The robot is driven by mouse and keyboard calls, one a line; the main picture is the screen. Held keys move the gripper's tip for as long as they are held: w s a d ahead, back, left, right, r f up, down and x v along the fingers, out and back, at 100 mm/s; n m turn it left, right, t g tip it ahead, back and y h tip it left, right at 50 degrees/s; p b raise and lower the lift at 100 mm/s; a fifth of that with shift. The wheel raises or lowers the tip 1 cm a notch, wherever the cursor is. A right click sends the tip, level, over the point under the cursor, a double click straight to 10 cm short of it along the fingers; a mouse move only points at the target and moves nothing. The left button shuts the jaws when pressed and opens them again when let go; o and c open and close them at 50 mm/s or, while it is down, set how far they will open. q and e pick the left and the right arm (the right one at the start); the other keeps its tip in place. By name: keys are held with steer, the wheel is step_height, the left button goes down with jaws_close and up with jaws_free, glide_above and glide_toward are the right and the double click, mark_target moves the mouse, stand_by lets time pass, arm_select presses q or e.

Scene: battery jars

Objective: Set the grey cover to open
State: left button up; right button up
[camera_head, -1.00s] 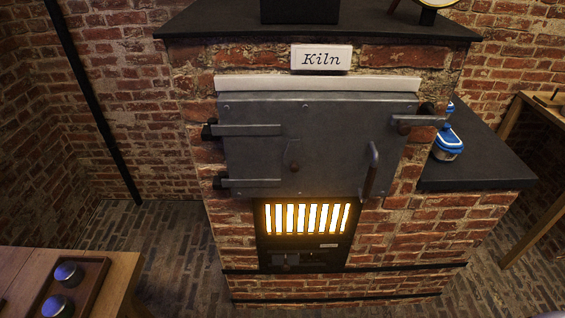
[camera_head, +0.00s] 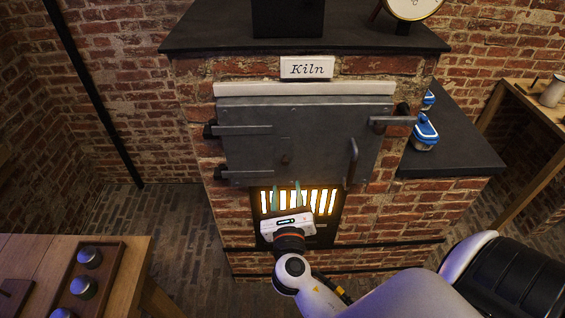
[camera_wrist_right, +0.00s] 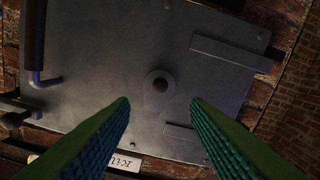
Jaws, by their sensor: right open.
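The grey kiln door (camera_head: 250,140) is closed across the front of the brick kiln. A small rounded grey cover (camera_head: 286,158) sits near the middle of the door. In the right wrist view the cover (camera_wrist_right: 152,98) appears as a rounded plate around a dark brown round spot; I cannot tell whether that spot is a knob or a hole. My right gripper (camera_head: 286,187) is open and empty, just below the cover in the head view. Its two green fingers (camera_wrist_right: 160,103) point at the door, one either side of the cover, apart from it. My left gripper is not in view.
A glowing grate (camera_head: 325,202) lies below the door, partly behind my right gripper. A latch (camera_head: 392,121) and an upright handle (camera_head: 352,160) are at the door's right. Blue-lidded jars (camera_head: 425,132) stand on the right ledge. A table (camera_head: 135,255) holds a jar tray at left.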

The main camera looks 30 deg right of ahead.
mark_target(285, 164)
steer(key=p+x, duration=0.1)
steer(key=x, duration=0.8)
steer(key=shift+w+p, duration=0.2)
steer(key=shift+p, duration=0.1)
steer(key=shift+c, duration=0.5)
jaws_close()
